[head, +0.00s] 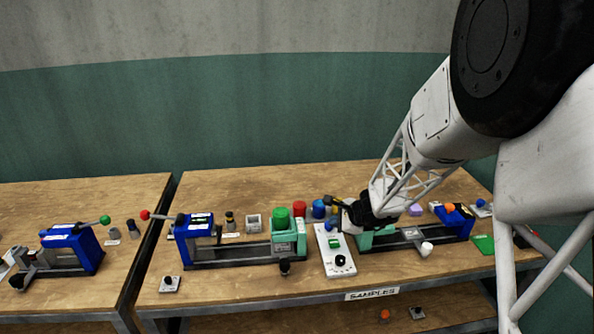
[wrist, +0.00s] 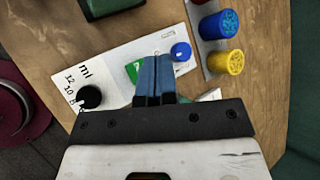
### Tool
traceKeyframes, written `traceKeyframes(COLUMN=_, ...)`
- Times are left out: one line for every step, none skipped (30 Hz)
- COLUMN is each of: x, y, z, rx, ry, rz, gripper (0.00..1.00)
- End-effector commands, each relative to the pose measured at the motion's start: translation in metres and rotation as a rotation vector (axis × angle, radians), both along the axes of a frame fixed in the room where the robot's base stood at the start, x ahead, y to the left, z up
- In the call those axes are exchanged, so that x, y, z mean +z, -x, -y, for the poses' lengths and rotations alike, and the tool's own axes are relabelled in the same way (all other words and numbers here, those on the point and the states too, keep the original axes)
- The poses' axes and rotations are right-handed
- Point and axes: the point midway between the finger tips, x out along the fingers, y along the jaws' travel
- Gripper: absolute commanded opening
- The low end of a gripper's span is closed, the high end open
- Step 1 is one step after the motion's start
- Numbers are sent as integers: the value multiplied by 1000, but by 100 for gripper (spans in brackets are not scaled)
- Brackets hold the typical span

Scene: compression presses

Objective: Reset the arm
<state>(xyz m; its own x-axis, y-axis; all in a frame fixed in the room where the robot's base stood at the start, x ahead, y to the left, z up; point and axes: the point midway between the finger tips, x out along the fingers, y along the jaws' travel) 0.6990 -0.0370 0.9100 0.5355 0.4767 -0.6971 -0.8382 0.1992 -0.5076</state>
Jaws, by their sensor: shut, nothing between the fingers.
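My gripper (wrist: 155,62) is shut with its two blue fingers together and nothing between them. In the wrist view the fingers are in front of a white panel (wrist: 120,62). The panel bears a black knob (wrist: 90,96), a blue knob (wrist: 181,51) and a green part (wrist: 133,70) partly hidden by the fingers. In the head view my gripper (head: 338,203) is above the workbench, beyond the white panel (head: 327,259). The gap between fingers and panel cannot be told.
Presses with blue ends stand left (head: 196,225) and right (head: 458,226) of the panel. Red (head: 299,209) and blue (head: 319,209) cylinders stand near my gripper. A blue cylinder (wrist: 219,25) and a yellow one (wrist: 222,62) show in the wrist view. The bench's left front (head: 215,288) is mostly bare.

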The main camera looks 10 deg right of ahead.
Motion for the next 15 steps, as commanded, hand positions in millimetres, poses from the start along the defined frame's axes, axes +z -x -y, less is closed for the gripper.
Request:
traceKeyframes(x=2, y=1, z=-1, rx=6, ry=3, rz=3, gripper=0)
traceKeyframes(x=4, y=2, z=-2, rx=12, ry=6, rz=5, gripper=0)
traceKeyframes(x=8, y=3, z=-3, rx=23, ry=11, rz=8, gripper=0)
traceKeyframes(x=11, y=5, z=-5, rx=34, ry=18, rz=12, gripper=0)
traceKeyframes(x=15, y=8, z=-6, rx=49, ry=25, rz=16, gripper=0)
traceKeyframes(x=22, y=12, z=-9, rx=72, ry=35, rz=21, gripper=0)
traceKeyframes(x=27, y=16, z=-12, rx=94, ry=46, rz=27, gripper=0)
traceKeyframes(x=34, y=20, z=-15, rx=117, ry=58, rz=33, gripper=0)
traceKeyframes(x=43, y=27, z=-19, rx=151, ry=78, rz=42, gripper=0)
traceKeyframes(x=51, y=32, z=-23, rx=181, ry=94, rz=49, gripper=0)
traceKeyframes(x=59, y=39, z=-27, rx=215, ry=112, rz=58, gripper=0)
traceKeyframes(x=70, y=49, z=-32, rx=262, ry=137, rz=67, gripper=0)
traceKeyframes(x=80, y=57, z=-36, rx=299, ry=159, rz=77, gripper=0)
traceKeyframes(x=88, y=66, z=-39, rx=338, ry=181, rz=85, gripper=0)
traceKeyframes(x=99, y=79, z=-44, rx=391, ry=212, rz=96, gripper=0)
